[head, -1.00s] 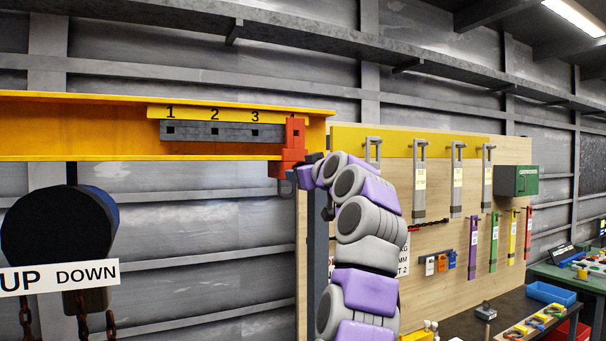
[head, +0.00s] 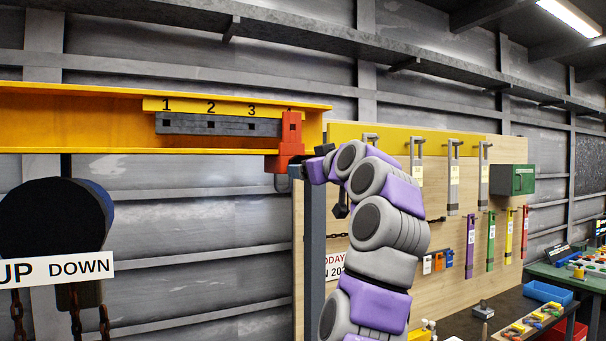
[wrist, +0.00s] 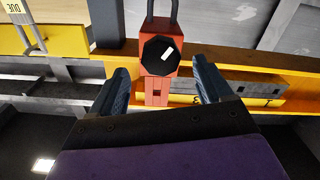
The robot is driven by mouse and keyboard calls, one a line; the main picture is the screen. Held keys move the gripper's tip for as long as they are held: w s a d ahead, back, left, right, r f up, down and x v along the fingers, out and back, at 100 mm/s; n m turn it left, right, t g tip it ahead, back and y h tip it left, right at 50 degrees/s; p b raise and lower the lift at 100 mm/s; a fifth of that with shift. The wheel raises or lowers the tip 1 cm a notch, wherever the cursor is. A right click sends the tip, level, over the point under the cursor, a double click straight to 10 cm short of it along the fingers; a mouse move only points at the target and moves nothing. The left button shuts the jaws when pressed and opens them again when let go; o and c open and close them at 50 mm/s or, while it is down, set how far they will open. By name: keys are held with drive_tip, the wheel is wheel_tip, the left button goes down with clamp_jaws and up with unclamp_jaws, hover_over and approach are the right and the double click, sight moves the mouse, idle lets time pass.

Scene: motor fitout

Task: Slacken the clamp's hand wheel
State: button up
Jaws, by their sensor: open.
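The red clamp (head: 291,135) sits at the right end of the yellow beam (head: 60,120) in the head view. In the wrist view the clamp (wrist: 158,92) shows upside down, with its hand wheel (wrist: 161,55), a black octagonal knob with a white mark, facing the camera. My gripper (wrist: 160,66) is open, its two dark fingers apart on either side of the clamp. The wheel lies between the fingertips in the picture; I cannot tell how much depth separates them. No contact shows.
A grey strip (head: 215,126) under the numbers runs along the beam. A black hoist (head: 55,225) with an UP/DOWN sign (head: 58,269) hangs at left. A wooden tool board (head: 440,235) stands behind my arm, and a grey post (head: 314,250) rises below the clamp.

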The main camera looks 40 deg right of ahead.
drive_tip(key=b+v, duration=0.1)
drive_tip(key=v, duration=1)
drive_tip(key=shift+s+b, duration=0.15)
drive_tip(key=shift+b, duration=0.2)
drive_tip(key=shift+d+f, duration=0.15)
drive_tip(key=shift+f, duration=0.05)
